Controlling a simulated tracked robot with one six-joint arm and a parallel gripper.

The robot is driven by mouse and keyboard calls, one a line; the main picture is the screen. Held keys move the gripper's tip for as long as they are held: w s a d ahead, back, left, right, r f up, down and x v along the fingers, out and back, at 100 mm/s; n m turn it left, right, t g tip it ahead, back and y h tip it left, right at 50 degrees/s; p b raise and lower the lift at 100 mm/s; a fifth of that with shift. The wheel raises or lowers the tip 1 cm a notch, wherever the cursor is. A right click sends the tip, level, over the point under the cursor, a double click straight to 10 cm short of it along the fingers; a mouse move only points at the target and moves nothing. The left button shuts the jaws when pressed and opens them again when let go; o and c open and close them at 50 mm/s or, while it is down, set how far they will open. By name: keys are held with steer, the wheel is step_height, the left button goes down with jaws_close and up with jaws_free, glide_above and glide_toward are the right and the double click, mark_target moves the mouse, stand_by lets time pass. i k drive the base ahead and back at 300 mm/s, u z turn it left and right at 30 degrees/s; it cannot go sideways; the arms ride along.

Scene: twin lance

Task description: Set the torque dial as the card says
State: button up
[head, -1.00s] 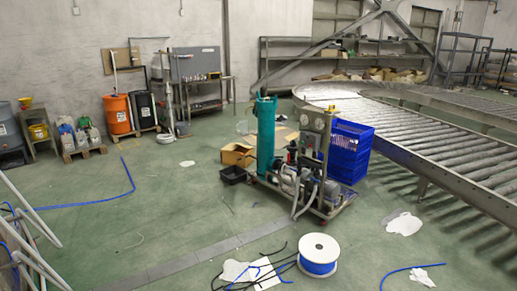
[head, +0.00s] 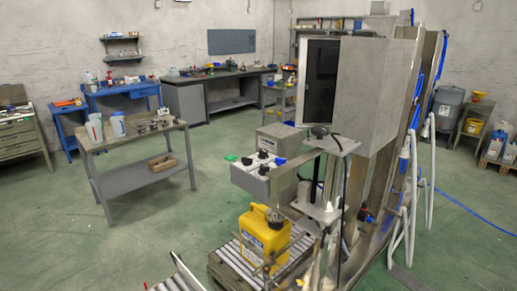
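I cannot make out a torque dial or a card for certain. A grey box (head: 252,181) with a white top stands left of the tall grey cabinet. Dark round knob-like parts (head: 263,154) sit on that top, with a green piece at its left end and a blue piece near its right. They are too small to read any marking or setting. My gripper is not in view.
A yellow canister (head: 263,234) stands on a roller platform (head: 226,258) below the box. The tall grey cabinet (head: 364,95) blocks the view behind it. A grey workbench (head: 135,148) stands at left. Green floor is open between bench and platform.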

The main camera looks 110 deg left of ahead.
mark_target(263, 153)
steer(key=u, duration=1.2)
steer(key=i, duration=1.8)
steer(key=u, duration=1.75)
